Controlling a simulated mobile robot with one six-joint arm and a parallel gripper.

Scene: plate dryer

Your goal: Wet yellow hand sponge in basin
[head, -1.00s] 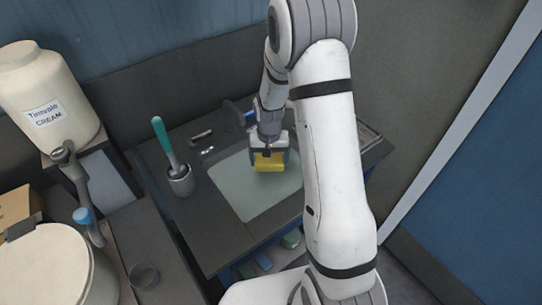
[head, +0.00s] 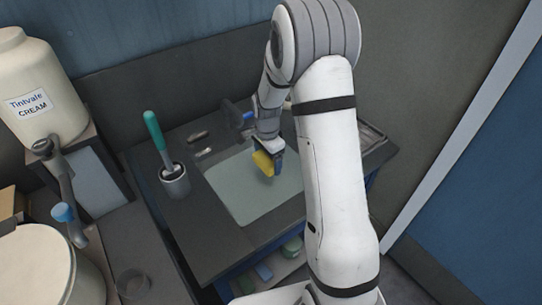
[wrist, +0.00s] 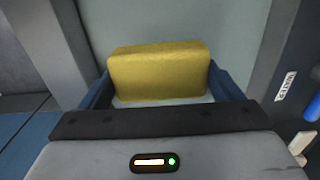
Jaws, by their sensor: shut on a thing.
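The yellow hand sponge (head: 264,163) is held in my gripper (head: 271,163), tilted, above or within the pale basin (head: 232,190). In the wrist view the sponge (wrist: 160,72) sits between the two blue fingers of my gripper (wrist: 160,88), with pale basin surface (wrist: 235,30) behind it. I cannot tell whether the sponge touches water or the basin bottom. A blue-handled faucet (head: 243,118) stands at the back edge of the basin, partly hidden by my arm.
A grey cup (head: 174,182) with a green-handled brush (head: 156,138) stands left of the basin. A cream-labelled container (head: 32,95) is at the far left. Small items (head: 198,137) lie behind the basin. A shelf below holds several things (head: 264,271).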

